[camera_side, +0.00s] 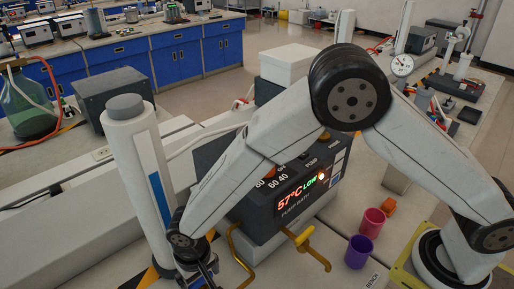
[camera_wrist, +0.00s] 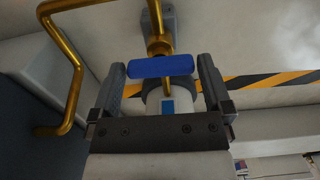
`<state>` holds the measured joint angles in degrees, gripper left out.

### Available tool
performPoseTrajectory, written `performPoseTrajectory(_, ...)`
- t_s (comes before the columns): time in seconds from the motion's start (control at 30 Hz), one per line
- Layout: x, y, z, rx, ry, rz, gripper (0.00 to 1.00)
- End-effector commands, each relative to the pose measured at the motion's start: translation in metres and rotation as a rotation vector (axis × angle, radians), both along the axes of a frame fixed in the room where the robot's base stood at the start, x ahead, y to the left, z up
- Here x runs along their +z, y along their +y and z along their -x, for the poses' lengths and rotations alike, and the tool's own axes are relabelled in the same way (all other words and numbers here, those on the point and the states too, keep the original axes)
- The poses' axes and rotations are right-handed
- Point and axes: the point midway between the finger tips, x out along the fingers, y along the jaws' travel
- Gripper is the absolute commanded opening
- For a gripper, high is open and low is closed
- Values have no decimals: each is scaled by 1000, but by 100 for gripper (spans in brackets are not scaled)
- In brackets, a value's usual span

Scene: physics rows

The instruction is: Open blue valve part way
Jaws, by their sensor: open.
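The blue valve handle (camera_wrist: 148,68) is a short bar on a brass stem in the wrist view. It lies crosswise between the two fingers of my gripper (camera_wrist: 161,66), which stands open with a finger on either side. I cannot tell whether either finger touches the bar. A brass pipe (camera_wrist: 75,75) bends down at the left of the handle. In the side view my gripper (camera_side: 197,270) is low at the foot of a white column (camera_side: 133,150) with a blue stripe. The blue handle is hidden there.
A dark pump bath box (camera_side: 262,220) shows "57°C LOW". A yellow-handled valve (camera_side: 303,238) and brass pipes stand before it. Yellow-black tape (camera_wrist: 265,85) marks the bench.

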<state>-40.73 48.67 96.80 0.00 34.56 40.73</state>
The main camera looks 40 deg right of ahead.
Motion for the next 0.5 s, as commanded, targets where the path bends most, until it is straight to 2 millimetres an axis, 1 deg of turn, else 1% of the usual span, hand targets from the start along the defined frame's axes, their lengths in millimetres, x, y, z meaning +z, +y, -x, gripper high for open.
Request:
performPoseTrajectory(0.13, 0, 0, 0, 0, 0, 0, 100)
performPoseTrajectory(0.17, 0, 0, 0, 0, 0, 0, 97)
performPoseTrajectory(0.2, 0, 0, 0, 0, 0, 0, 84)
performPoseTrajectory(0.27, 0, 0, 0, 0, 0, 0, 65)
performPoseTrajectory(0.3, 0, 0, 0, 0, 0, 0, 52)
performPoseTrajectory(0.37, 0, 0, 0, 0, 0, 0, 33)
performPoseTrajectory(0.5, 0, 0, 0, 3, 0, 0, 32)
